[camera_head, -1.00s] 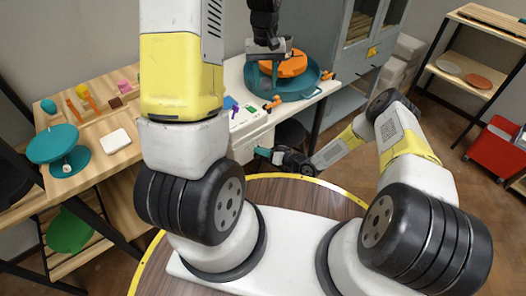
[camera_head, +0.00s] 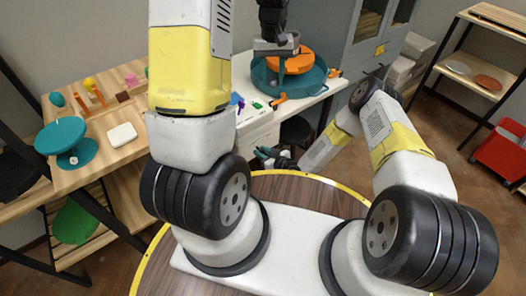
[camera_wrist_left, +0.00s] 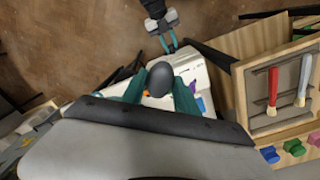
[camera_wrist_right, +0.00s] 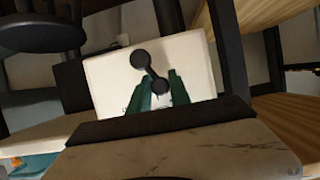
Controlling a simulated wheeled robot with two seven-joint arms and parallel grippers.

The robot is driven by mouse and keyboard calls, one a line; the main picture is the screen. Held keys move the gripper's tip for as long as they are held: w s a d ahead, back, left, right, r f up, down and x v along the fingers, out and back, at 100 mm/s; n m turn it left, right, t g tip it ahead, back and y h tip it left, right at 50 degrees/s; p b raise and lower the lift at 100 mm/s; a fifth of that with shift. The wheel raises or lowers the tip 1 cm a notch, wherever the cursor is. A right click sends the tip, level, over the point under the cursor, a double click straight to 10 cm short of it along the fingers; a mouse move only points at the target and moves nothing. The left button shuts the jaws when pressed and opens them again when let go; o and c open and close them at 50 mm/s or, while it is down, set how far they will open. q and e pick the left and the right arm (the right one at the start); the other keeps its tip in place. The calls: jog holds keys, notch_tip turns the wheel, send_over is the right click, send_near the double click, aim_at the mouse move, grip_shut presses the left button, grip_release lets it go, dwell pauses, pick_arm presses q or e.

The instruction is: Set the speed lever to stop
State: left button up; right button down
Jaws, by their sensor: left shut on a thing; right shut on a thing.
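The pottery wheel has a white body (camera_head: 258,124), a teal basin (camera_head: 318,78) and an orange wheel head (camera_head: 302,64). The black speed lever (camera_wrist_right: 148,70), with two rounded ends, shows against the white panel (camera_wrist_right: 103,75) in the right wrist view. My right gripper (camera_head: 264,154) is beside the wheel body; its green fingers (camera_wrist_right: 160,84) are shut on the lever's lower rounded end. My left gripper (camera_head: 281,62) is above the basin, by the wheel head. In the left wrist view its teal fingers (camera_wrist_left: 159,84) are shut on a dark grey rounded thing (camera_wrist_left: 160,76).
A wooden table at the left carries a teal turntable (camera_head: 66,140), a white block (camera_head: 122,135) and small coloured tools. A grey cabinet (camera_head: 345,40) stands behind the wheel. A red cart (camera_head: 502,150) and shelves are at the right. Brown floor is open at the right.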

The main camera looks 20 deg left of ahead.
jog(key=shift+s+a+f, duration=0.15)
jog(key=shift+s+a, duration=0.1)
jog(key=shift+s, duration=0.1)
jog(key=c, duration=1.5)
grip_release()
jog(key=shift+c, duration=0.2)
jog(key=o, duration=0.3)
pick_arm(q)
jog(key=shift+a, duration=0.1)
pick_arm(e)
jog(key=shift+w, duration=0.15)
jog(key=shift+d, duration=0.3)
jog(key=v, duration=1.1)
jog(key=shift+s+r, duration=0.25)
jog(key=shift+r, duration=0.1)
